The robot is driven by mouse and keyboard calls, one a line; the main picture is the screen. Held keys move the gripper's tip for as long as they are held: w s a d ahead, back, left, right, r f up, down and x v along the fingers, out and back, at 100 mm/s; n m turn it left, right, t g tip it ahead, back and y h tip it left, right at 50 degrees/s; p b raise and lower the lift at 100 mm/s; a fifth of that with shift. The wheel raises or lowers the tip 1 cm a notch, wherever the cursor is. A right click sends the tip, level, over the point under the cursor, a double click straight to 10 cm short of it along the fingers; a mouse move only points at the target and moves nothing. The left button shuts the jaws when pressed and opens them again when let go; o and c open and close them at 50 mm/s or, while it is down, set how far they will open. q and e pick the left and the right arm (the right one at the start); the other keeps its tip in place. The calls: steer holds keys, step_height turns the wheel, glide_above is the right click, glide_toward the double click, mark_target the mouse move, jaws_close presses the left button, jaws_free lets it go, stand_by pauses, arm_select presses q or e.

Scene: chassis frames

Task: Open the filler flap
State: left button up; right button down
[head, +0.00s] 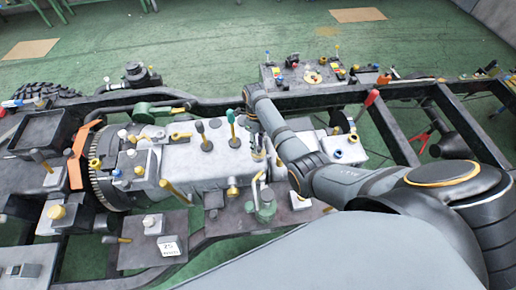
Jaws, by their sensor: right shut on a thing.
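My right arm reaches in from the right across the engine block (205,160), and its slim far section ends above the block's far edge. My right gripper (257,150) is low beside that arm, over the right part of the block. It is shut on a small part, taken to be the filler flap; the arm and clutter hide its outline, and how far it stands open cannot be told. A green fitting (265,205) stands just in front of the block, below the gripper. My left gripper is not in view.
Dark chassis rails (345,97) run behind the engine. Levers with green and dark knobs (201,130) rise from the block. An orange bracket (79,155) is at the left, and a labelled plate (168,247) is at the front.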

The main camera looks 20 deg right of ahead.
steer(key=shift+w+d+f+g+b, duration=0.1)
steer(key=shift+w+f+g+b, duration=0.05)
steer(key=shift+w+g+b, duration=0.15)
steer(key=shift+r+g, duration=0.25)
steer(key=shift+g, duration=0.05)
steer(key=c, duration=1.1)
jaws_free()
steer(key=shift+o, duration=0.2)
steer(key=v, duration=0.7)
steer(key=shift+w+d+r, duration=0.15)
steer(key=shift+r, duration=0.05)
